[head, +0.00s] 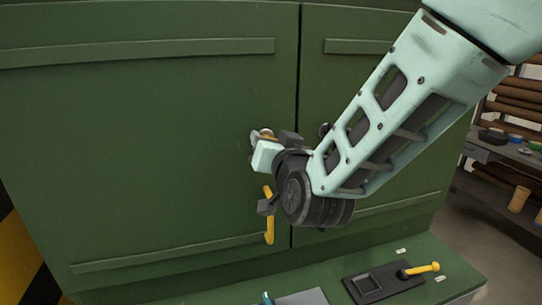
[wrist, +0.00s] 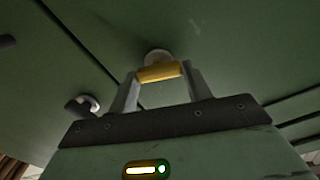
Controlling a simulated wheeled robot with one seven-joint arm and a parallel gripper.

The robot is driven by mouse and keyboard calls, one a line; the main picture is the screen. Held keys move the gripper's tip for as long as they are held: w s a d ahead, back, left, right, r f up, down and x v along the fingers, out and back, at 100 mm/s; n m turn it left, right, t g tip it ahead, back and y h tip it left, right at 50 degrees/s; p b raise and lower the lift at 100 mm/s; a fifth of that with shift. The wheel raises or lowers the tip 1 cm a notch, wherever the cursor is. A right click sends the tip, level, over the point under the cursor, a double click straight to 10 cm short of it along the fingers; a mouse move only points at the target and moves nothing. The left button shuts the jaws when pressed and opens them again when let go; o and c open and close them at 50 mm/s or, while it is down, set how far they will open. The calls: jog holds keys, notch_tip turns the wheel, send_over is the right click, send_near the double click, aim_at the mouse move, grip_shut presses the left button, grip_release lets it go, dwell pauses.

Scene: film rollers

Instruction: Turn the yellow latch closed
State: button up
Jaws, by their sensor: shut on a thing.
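The yellow latch (wrist: 160,72) is a short yellow bar on a round pale pivot (wrist: 157,56), mounted on the green cabinet's left door. My gripper (wrist: 161,78) has its two fingers at either end of the bar, shut on it. In the head view my gripper (head: 264,142) is up against the door, left of the seam, and only a bit of the latch (head: 268,137) shows. A dark catch (wrist: 82,105) stands apart from the latch, across the seam; it also shows in the head view (head: 323,130). The latch's exact angle is hard to tell.
A yellow vertical door handle (head: 269,228) is just below my gripper. The green ledge (head: 449,267) below carries a black plate (head: 385,285) and a yellow-handled lever (head: 424,269). Shelves with rolls (head: 518,105) stand at right. The left door (head: 130,150) is clear.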

jog(key=m+b, duration=0.4)
jog(key=b, duration=0.2)
jog(key=m+b, duration=0.5)
jog(key=b, duration=0.2)
jog(key=m+b, duration=0.4)
jog(key=b, duration=0.3)
jog(key=shift+d+f+m, duration=0.2)
jog(key=shift+f+m, duration=0.1)
jog(key=shift+f, duration=0.05)
jog(key=shift+r+b, duration=0.1)
jog(key=shift+b, duration=0.25)
jog(key=o, duration=1)
